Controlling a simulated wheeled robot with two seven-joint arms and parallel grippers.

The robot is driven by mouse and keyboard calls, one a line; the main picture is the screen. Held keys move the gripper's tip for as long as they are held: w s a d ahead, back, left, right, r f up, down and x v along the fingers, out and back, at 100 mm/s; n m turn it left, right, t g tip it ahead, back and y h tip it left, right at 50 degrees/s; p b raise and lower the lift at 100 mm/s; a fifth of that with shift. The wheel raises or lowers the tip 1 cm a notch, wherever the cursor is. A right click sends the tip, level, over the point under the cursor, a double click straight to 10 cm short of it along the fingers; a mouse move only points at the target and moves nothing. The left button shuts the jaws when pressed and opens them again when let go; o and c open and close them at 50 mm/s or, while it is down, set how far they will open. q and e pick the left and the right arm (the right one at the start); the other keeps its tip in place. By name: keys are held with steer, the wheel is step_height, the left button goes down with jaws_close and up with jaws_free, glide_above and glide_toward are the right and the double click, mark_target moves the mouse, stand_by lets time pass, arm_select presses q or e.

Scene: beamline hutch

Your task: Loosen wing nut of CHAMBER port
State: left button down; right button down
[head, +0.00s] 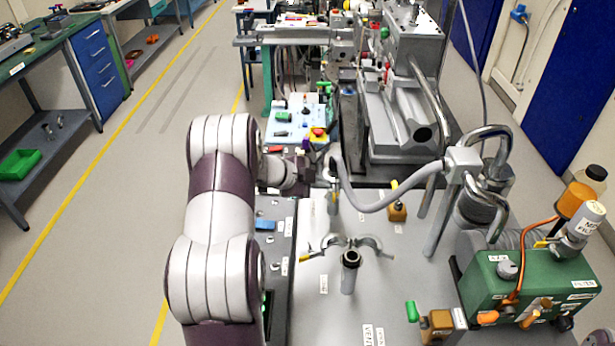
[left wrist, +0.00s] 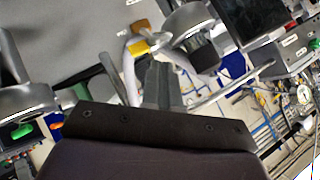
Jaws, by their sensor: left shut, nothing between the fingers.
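My left gripper (head: 318,172) is in the middle of the head view, at the end of my white and purple arm. Its fingers also show in the left wrist view (left wrist: 158,75), closed together and empty. In the head view a grey hose (head: 395,204) ends at an upright pipe fitting (head: 333,172) just right of the fingertips. I cannot tell whether they touch. A wing nut there, or a CHAMBER label, cannot be made out. Nearer, an open silver clamp (head: 372,243) lies by a short upright pipe (head: 350,272). My right gripper is not in view.
A green pump box (head: 520,285) with bottles stands at the right. A yellow-brown valve block (head: 398,212) and another with a green handle (head: 436,324) stand on the grey table (head: 315,318). Large grey equipment (head: 395,110) fills the back. Floor is clear at left.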

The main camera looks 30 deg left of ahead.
mark_target(328, 191)
arm_select(q)
steer(key=shift+w+a+f, duration=0.3)
steer(key=shift+f, duration=0.3)
steer(key=shift+w+a+f, duration=0.25)
steer(key=shift+w+f, duration=0.05)
steer(key=shift+f, duration=0.25)
